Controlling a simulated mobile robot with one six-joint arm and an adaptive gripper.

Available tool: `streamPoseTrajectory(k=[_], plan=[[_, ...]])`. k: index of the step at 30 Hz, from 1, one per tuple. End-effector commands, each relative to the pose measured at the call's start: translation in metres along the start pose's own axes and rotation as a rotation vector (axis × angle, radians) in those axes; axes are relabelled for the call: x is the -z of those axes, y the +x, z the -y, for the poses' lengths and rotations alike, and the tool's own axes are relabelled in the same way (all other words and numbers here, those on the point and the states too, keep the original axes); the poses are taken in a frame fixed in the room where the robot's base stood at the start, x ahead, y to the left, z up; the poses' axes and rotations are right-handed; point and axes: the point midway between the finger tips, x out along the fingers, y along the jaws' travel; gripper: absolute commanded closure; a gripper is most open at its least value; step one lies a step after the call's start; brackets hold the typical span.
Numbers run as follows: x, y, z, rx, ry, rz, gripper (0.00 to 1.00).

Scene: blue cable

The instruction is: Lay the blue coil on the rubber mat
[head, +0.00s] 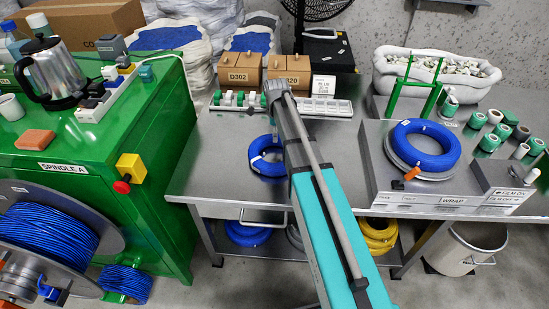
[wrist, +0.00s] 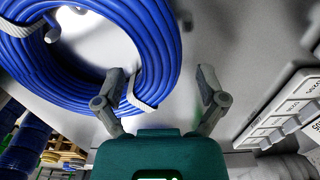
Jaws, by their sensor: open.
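A blue coil (head: 262,167) with pale ties lies flat on the steel bench, partly hidden behind my arm in the head view. A blue coil (wrist: 165,35) with pale ties fills the upper left of the wrist view, close to my gripper (wrist: 168,72). My gripper is open, its two fingers apart, with the coil's near right side showing between them. The fingers are not closed on it, and I cannot tell whether they touch it. In the head view the fingers are hidden. I cannot make out a rubber mat for certain in either view.
A second blue coil (head: 425,138) sits on the raised WRAP station at right, beside several green and white rolls (head: 489,142). Behind the bench coil stand a white strip (head: 327,108) and brown boxes (head: 240,72). A green cabinet (head: 150,110) is at left. Bare bench (head: 215,140) shows left of the coil.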

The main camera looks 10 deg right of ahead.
Motion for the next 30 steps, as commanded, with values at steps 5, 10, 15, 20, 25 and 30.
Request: streamPoseTrajectory(k=[5,10,15,20,25,30], plan=[[0.0,0.015,0.0,0.0,0.0,0.0,0.1],[-0.001,0.018,0.0,0.0,-0.001,0.0,0.1],[-0.001,0.018,0.0,0.0,-0.001,0.0,0.1],[-0.001,0.018,0.0,0.0,-0.001,0.0,0.1],[-0.001,0.018,0.0,0.0,-0.001,0.0,0.1],[-0.001,0.018,0.0,0.0,-0.001,0.0,0.24]])
